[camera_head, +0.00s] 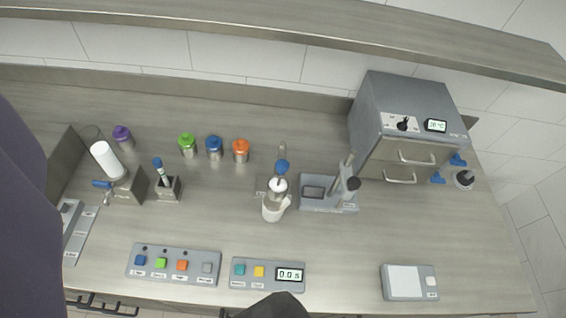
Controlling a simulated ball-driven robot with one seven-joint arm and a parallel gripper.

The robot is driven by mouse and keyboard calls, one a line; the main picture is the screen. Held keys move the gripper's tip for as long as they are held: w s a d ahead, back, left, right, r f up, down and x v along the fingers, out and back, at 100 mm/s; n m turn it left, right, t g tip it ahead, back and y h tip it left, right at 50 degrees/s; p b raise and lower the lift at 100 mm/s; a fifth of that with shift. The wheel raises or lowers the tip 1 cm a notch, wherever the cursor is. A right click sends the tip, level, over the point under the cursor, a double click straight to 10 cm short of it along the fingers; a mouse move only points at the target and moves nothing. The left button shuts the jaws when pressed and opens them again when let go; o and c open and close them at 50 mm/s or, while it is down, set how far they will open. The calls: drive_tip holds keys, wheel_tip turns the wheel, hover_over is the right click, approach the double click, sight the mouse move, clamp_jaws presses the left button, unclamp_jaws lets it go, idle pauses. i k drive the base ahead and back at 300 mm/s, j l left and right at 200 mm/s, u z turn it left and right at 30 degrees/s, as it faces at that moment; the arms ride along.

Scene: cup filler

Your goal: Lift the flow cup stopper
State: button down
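A small stand with a white cup (272,211) is near the middle of the bench. A metallic cup-like body (278,186) sits above it, and a blue knob (282,166) stands on top. The blue knob looks like the flow cup stopper, seated upright, but the parts are too small to tell exactly. A dark shape (272,306) at the bottom edge appears to be my gripper, mostly cut off by the frame. It is well in front of the stand and apart from it. Its fingers cannot be made out.
Purple (123,137), green (187,145), blue (214,148) and orange (241,151) lidded pots stand at the back left. A grey holder (328,204) is right of the stand, with an oven (408,125) behind. Button panels (172,264) and a scale (409,282) line the front.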

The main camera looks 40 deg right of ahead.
sight(282, 165)
drive_tip(key=i+l+z, duration=0.1)
drive_tip(key=z, duration=0.3)
drive_tip(key=i+z, duration=0.35)
drive_tip(key=k, duration=0.05)
